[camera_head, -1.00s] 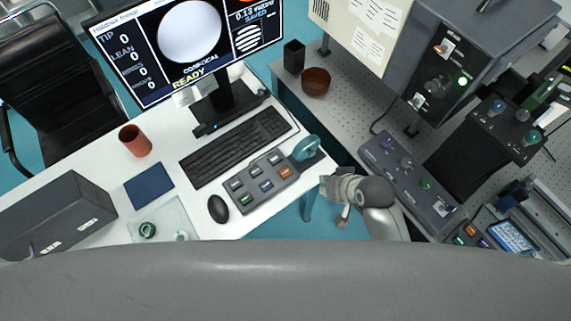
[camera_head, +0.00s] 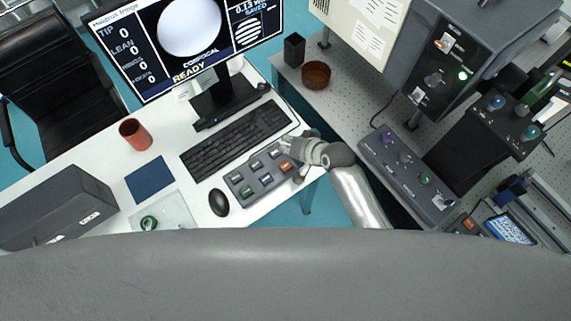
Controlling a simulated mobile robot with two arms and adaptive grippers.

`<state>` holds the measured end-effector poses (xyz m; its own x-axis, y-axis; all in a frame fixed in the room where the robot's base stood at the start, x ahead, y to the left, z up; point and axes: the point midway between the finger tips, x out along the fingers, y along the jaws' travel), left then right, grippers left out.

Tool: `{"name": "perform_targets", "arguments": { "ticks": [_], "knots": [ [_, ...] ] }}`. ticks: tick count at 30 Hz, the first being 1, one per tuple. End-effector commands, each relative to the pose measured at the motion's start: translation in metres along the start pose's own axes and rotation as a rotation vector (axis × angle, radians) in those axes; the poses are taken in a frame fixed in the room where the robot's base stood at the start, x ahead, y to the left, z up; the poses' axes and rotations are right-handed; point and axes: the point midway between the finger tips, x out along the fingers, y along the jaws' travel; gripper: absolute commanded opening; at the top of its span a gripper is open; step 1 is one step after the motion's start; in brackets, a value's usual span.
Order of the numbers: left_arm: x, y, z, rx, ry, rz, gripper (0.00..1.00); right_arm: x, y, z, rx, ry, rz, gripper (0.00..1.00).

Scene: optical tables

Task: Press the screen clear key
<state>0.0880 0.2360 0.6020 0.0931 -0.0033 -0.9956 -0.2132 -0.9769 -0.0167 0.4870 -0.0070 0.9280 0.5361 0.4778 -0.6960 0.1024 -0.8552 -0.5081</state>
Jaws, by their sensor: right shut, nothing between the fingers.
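The grey key box (camera_head: 242,190) lies on the white desk, right of the mouse. I cannot read any labels, so I cannot tell which is the screen clear key. My right gripper (camera_head: 286,147) is shut and empty, over the box's right end near the upper right key. I cannot tell whether it touches the box. The monitor (camera_head: 180,45) reads READY and SAVED. My left gripper is out of view.
A black keyboard (camera_head: 235,140) lies behind the key box and a mouse (camera_head: 219,202) left of it. A red-brown cup (camera_head: 135,135) and blue pad (camera_head: 150,179) are farther left. An optical table with a control panel (camera_head: 405,170) is at right.

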Motion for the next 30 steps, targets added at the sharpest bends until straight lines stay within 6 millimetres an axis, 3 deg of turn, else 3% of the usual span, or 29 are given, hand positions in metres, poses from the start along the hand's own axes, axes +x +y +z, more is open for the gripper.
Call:
{"name": "perform_targets", "arguments": {
  "ticks": [8, 20, 30],
  "knots": [
    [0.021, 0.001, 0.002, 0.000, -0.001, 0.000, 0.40, 0.015, 0.011, 0.011, 0.000, -0.001, 0.001, 0.00],
    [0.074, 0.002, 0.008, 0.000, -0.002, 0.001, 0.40, 0.047, 0.035, 0.035, 0.001, 0.000, 0.002, 0.00],
    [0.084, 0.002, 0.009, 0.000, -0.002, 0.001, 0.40, 0.061, 0.045, 0.045, -0.001, -0.001, 0.001, 0.00]
  ]
}}
